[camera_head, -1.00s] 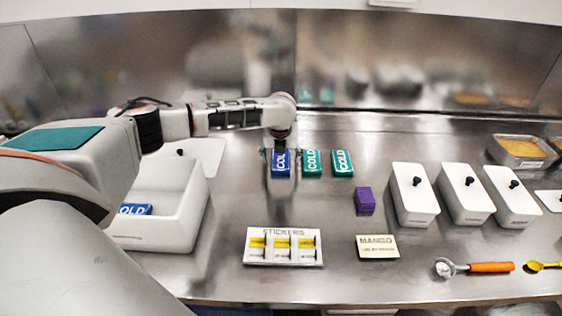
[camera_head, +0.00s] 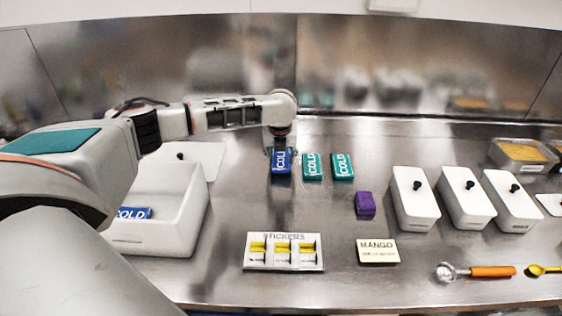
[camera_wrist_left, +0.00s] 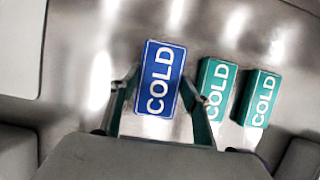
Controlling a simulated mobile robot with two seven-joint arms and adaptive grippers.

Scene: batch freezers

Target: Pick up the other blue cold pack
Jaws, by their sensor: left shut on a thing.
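A blue cold pack (camera_head: 281,163) lies on the steel counter at the left end of a row with two teal cold packs. My left gripper (camera_head: 281,150) is above it and shut on it. In the left wrist view the blue pack (camera_wrist_left: 160,80) sits between the two fingers (camera_wrist_left: 158,98), its "COLD" label facing the camera. Another blue cold pack (camera_head: 134,213) lies inside the white bin (camera_head: 180,222) at the left, partly hidden by my arm. My right gripper is not in view.
Two teal packs (camera_head: 312,166) (camera_head: 343,166) stand close on the right of the held pack. A purple block (camera_head: 365,204), a sticker holder (camera_head: 284,252) and a mango card (camera_head: 377,251) are nearer the front. White lidded tubs (camera_head: 415,198) stand at the right.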

